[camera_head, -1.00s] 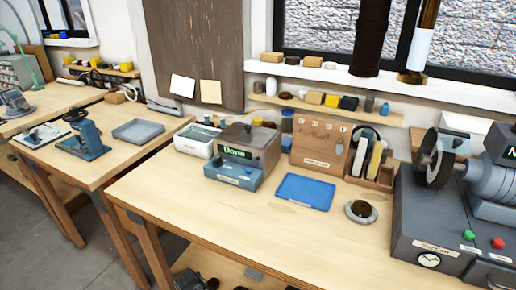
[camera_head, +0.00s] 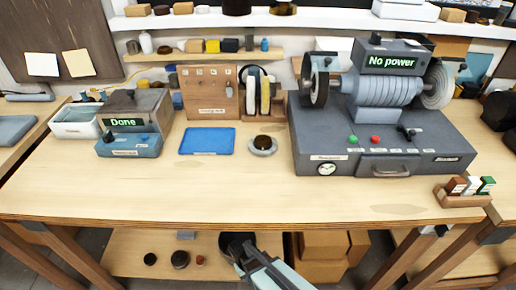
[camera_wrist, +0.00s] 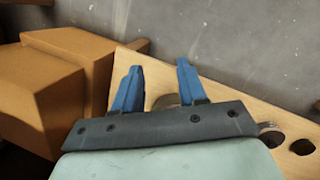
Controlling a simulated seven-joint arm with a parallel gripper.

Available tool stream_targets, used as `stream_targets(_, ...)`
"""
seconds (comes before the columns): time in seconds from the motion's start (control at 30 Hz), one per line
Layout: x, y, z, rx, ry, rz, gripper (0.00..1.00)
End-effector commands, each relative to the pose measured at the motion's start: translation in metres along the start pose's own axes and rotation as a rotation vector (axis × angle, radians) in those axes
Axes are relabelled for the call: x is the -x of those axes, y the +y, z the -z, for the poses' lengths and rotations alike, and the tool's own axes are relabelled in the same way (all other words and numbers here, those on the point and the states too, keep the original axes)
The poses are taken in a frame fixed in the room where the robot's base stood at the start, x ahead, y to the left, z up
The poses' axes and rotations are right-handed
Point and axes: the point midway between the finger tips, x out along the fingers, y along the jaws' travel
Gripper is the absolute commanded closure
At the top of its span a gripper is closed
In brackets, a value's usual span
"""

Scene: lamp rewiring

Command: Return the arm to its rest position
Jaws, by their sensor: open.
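My gripper (camera_wrist: 159,72) shows in the wrist view with its two blue fingers apart and nothing between them. Its tips point toward a wooden shelf board (camera_wrist: 225,125) and a grey wall or floor surface. In the head view part of my arm and gripper (camera_head: 262,268) shows at the bottom middle, low in front of the workbench (camera_head: 200,205). It is below the bench top's front edge and near the lower shelf (camera_head: 125,262). It touches nothing that I can make out.
Cardboard boxes (camera_head: 318,262) stand under the bench; brown boxes (camera_wrist: 45,95) fill the wrist view's left. On the bench are a "Done" device (camera_head: 130,135), blue mat (camera_head: 207,141), round dish (camera_head: 263,146) and "No power" machine (camera_head: 385,130).

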Motion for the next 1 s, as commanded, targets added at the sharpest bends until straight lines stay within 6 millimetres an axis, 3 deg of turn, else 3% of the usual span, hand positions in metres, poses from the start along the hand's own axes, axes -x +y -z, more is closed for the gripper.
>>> stream_targets(0.03, -0.007, 0.013, -0.016, -0.029, -0.030, 0.013, 0.58)
stream_targets(0.2, -0.029, 0.044, -0.060, -0.112, -0.114, 0.061, 0.58)
stream_targets(0.43, -0.051, 0.072, -0.122, -0.221, -0.224, 0.139, 0.58)
stream_targets(0.7, -0.068, 0.084, -0.193, -0.341, -0.339, 0.245, 0.58)
stream_targets(1.0, -0.073, 0.083, -0.232, -0.412, -0.401, 0.317, 0.58)
